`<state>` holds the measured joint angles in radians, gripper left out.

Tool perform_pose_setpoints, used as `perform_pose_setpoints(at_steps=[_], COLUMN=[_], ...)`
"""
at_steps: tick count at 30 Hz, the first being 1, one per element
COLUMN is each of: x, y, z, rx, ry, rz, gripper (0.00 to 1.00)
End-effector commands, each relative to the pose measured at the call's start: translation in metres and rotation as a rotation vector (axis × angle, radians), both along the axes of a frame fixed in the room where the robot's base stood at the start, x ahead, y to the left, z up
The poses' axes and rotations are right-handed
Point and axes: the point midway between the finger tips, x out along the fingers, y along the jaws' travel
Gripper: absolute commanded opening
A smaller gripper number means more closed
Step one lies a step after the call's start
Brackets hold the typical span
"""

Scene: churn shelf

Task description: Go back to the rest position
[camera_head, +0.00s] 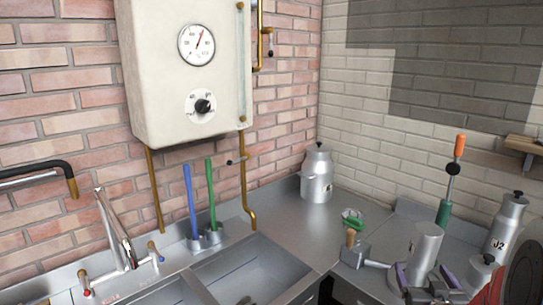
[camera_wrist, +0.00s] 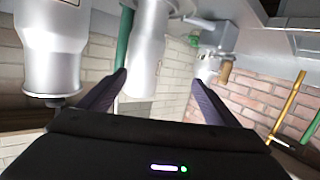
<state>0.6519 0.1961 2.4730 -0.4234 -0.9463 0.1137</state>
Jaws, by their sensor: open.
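My gripper (camera_head: 427,283) is at the lower right of the head view, over the right part of the metal counter. Its two dark fingers are apart with nothing held between them. In the wrist view my gripper (camera_wrist: 158,78) also shows open, with the scene upside down. A silver cylinder (camera_head: 425,246) stands just beyond the fingers in the head view; it shows between and past them in the wrist view (camera_wrist: 147,50). I cannot tell the exact gap between the fingers and the cylinder.
A green tool with an orange handle (camera_head: 458,147), a silver can marked J2 (camera_head: 503,228) and another can (camera_head: 482,272) crowd the right. A can (camera_head: 317,177) stands in the corner. The sink (camera_head: 250,268) is at lower left.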

Motion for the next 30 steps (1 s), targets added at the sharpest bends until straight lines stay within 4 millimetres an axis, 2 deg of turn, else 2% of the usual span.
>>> perform_pose_setpoints(at_steps=[1,7,14,23,30], x=[0.002,0.001,-0.013,-0.05,-0.094], y=[0.009,0.038,0.076,0.133,0.183], z=[0.007,0.02,0.034,0.05,0.059], rx=[-0.005,0.002,0.022,0.069,0.117], ry=[0.024,0.142,0.272,0.439,0.574], rz=[0.004,-0.002,0.0,0.023,0.068], gripper=[0.84,0.84,0.84,0.84,0.84])
